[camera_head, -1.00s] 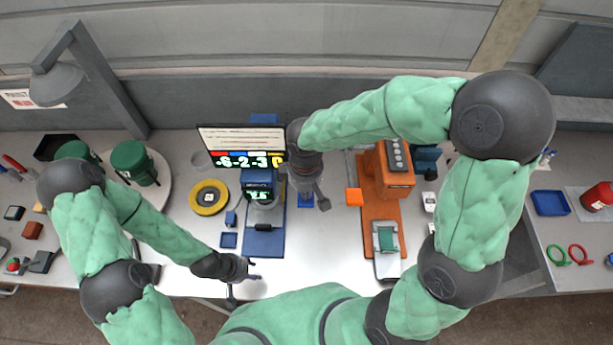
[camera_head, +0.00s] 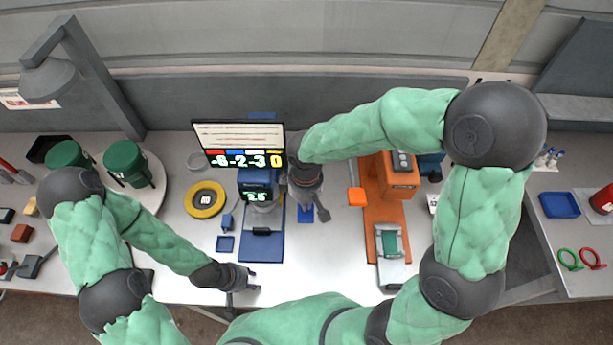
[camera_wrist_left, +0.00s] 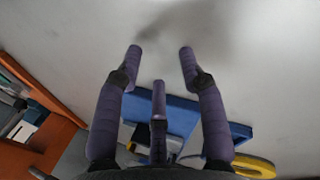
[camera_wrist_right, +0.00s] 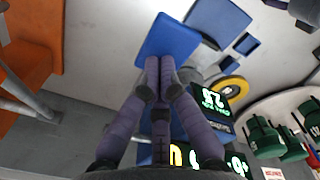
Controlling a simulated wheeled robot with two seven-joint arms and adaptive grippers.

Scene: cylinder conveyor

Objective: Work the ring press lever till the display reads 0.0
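The ring press (camera_head: 262,245) is a dark blue device left of centre in the head view. Its small display (camera_head: 257,196) shows lit green digits, too blurred to read surely; it also shows upside down in the right wrist view (camera_wrist_right: 215,98). My right gripper (camera_head: 322,213) is beside the press on its right, fingers together, over a blue flat part (camera_wrist_right: 168,38). I cannot tell whether that part is the lever or whether the fingers touch it. No thing shows between the fingers. My left gripper (camera_head: 252,280) is open and empty near the table's front edge, its fingers apart in its wrist view (camera_wrist_left: 160,55).
A board with coloured squares and numbers (camera_head: 240,140) stands behind the press. A yellow ring (camera_head: 205,200) and a small blue tray (camera_head: 225,243) lie to its left. An orange machine (camera_head: 380,215) stands to the right. Green canisters (camera_head: 127,163) stand far left.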

